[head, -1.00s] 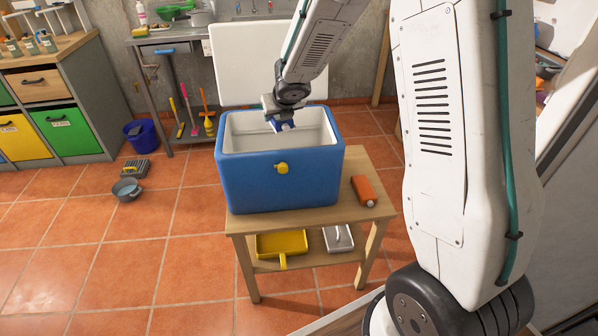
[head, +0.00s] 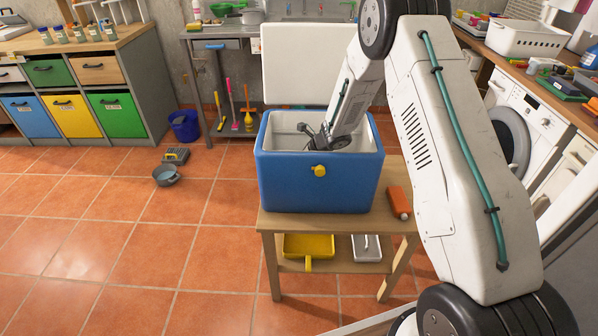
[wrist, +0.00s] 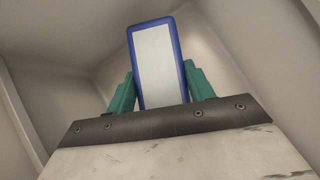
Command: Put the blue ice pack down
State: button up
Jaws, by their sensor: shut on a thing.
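The blue ice pack (wrist: 160,62), with a blue rim and a pale face, is held between the teal fingers of my gripper (wrist: 160,88) in the wrist view. Pale cooler walls surround it there. In the head view my gripper (head: 318,138) reaches down inside the open blue cooler (head: 315,182). The cooler's front wall hides the fingertips and the ice pack. I cannot tell whether the pack touches the cooler floor. The cooler's white lid (head: 308,65) stands open behind it.
The cooler stands on a small wooden table (head: 395,222), with an orange bottle-like object (head: 398,202) at its right. A yellow dustpan (head: 308,247) and a grey item (head: 366,247) lie on the lower shelf. A sink bench stands behind. Tiled floor at left is mostly clear.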

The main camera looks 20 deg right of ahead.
jog(key=shift+f, duration=1.7)
jog(key=shift+f, duration=0.1)
jog(key=o, duration=1.1)
jog(key=shift+f, duration=0.1)
